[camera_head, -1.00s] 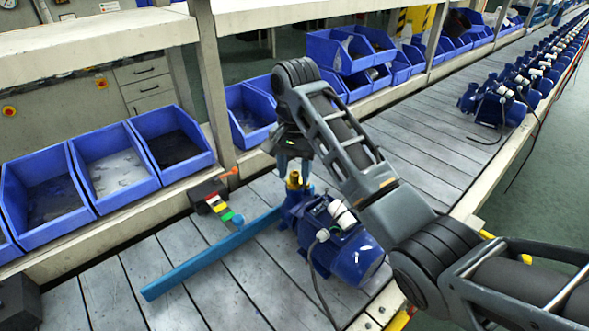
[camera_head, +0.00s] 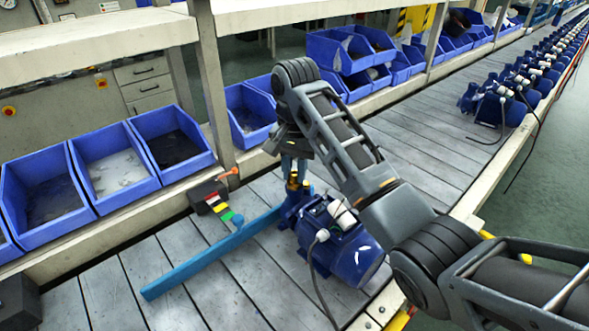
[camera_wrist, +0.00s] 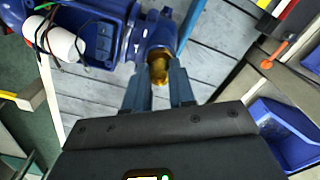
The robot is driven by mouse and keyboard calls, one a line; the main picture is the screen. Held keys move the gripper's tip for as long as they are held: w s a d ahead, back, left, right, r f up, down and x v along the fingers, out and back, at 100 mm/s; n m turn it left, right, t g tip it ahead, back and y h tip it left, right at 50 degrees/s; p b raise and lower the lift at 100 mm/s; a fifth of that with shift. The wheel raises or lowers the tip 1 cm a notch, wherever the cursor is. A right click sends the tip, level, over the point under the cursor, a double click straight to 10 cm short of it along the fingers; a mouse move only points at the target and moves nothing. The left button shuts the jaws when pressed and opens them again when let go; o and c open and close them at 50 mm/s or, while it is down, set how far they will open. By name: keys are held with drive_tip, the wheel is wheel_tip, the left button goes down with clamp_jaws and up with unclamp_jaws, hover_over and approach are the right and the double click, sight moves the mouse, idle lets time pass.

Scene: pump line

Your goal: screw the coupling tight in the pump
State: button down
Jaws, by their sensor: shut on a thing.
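The blue pump (camera_head: 340,242) stands on the slatted conveyor, with its white capacitor on top. The brass-yellow coupling (camera_head: 292,184) is upright at the pump's port, on the pump's left end. My gripper (camera_head: 293,172) comes down on it from above and is shut on it. In the wrist view the coupling (camera_wrist: 158,68) shows between the two blue-grey fingers of my gripper (camera_wrist: 160,85), in front of the pump's round blue port. The fingers hide part of the coupling, and I cannot tell how deep its thread sits.
A blue bar (camera_head: 205,257) lies across the conveyor beside the pump. A dark box with coloured tabs (camera_head: 213,198) is behind it. Blue bins (camera_head: 110,160) line the shelf at left. More pumps (camera_head: 510,85) stand further along the line.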

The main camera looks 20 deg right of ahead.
drive_tip(key=shift+m, duration=1.6)
drive_tip(key=shift+m, duration=0.6)
drive_tip(key=c, duration=1.2)
unclamp_jaws()
drive_tip(key=shift+o, duration=0.4)
drive_tip(key=o, duration=0.5)
